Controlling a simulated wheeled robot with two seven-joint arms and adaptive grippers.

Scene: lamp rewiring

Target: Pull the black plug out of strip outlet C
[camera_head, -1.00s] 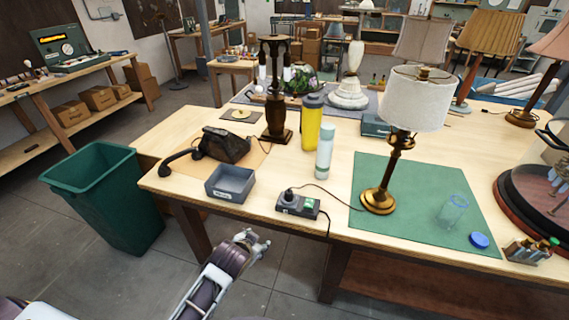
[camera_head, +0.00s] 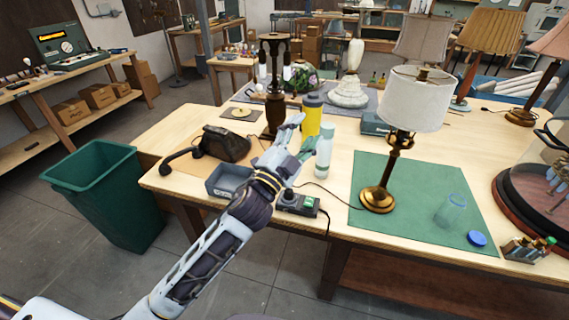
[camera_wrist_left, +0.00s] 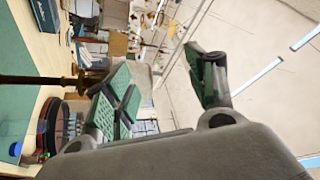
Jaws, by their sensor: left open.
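The power strip (camera_head: 298,204) lies near the front edge of the wooden table, with a green-lit switch at its right end. A dark plug (camera_head: 289,193) sits upright at its left end; a cord runs from there to the right toward the brass lamp (camera_head: 378,198). Outlet letters are too small to read. My left gripper (camera_head: 302,136) is open and empty, raised above the table behind the strip, in front of the yellow bottle. Its green-padded fingers are spread in the left wrist view (camera_wrist_left: 163,88), which does not show the strip. My right gripper is not in view.
A grey bin (camera_head: 229,181) and black telephone (camera_head: 226,143) are left of the strip. A yellow bottle (camera_head: 311,108) and pale bottle (camera_head: 323,158) stand close behind it. The green mat (camera_head: 420,190) is to the right.

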